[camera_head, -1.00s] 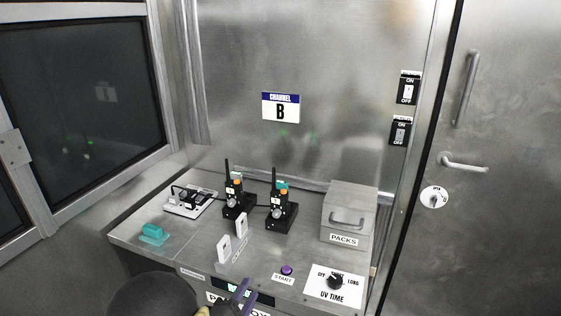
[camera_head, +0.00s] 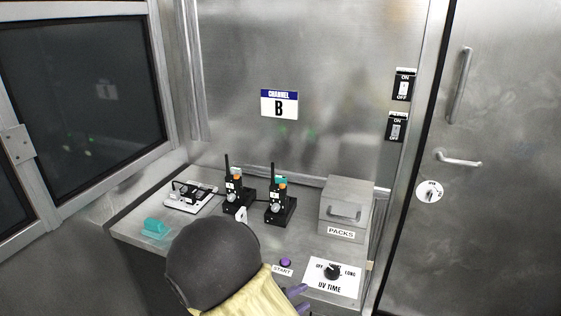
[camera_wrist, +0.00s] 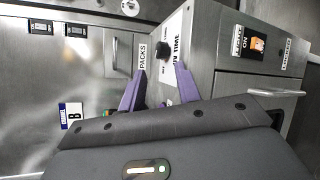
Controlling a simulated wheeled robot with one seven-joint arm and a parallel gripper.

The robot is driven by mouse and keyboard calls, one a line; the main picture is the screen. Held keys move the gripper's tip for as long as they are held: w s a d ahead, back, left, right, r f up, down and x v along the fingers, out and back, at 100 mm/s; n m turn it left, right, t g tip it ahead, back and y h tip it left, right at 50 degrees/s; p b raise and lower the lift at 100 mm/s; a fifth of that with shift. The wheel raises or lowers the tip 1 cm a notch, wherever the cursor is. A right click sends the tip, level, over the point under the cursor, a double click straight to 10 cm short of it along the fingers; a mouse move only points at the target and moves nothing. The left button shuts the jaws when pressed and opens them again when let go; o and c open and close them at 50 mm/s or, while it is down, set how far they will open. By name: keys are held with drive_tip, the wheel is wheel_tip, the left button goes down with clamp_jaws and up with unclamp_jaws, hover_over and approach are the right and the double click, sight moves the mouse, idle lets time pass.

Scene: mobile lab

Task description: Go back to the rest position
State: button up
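My gripper (camera_wrist: 160,70) shows in the wrist view as two purple fingers standing apart, with nothing seen between them. In the head view, part of my gripper (camera_head: 297,293) shows low, in front of the bench's UV TIME panel (camera_head: 333,276). My dark rounded arm link and yellow section cover the front left of the bench there. The UV TIME panel with its black knob also shows beyond the fingers in the wrist view (camera_wrist: 172,52).
Two black radios (camera_head: 238,196) (camera_head: 280,207) stand on the steel bench (camera_head: 135,215). A PACKS box (camera_head: 345,209) stands at the bench's right. A teal item (camera_head: 155,227) lies at left. The purple START button (camera_head: 285,263) is near the front. A steel door (camera_head: 500,150) is at right.

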drive_tip(key=s+d+m+g+y, duration=0.5)
drive_tip(key=s+d+m+g, duration=0.3)
drive_tip(key=s+d+g, duration=0.25)
wheel_tip(320, 180, up, 18)
drive_tip(key=w+m+t+y+p, duration=0.1)
drive_tip(key=m+t+y+p, duration=0.2)
drive_tip(key=p, duration=1)
drive_tip(key=m+y, duration=0.2)
drive_tip(key=y, duration=0.1)
drive_tip(key=shift+w+d+f, duration=0.15)
drive_tip(key=shift+d+f, duration=0.1)
idle(2.1)
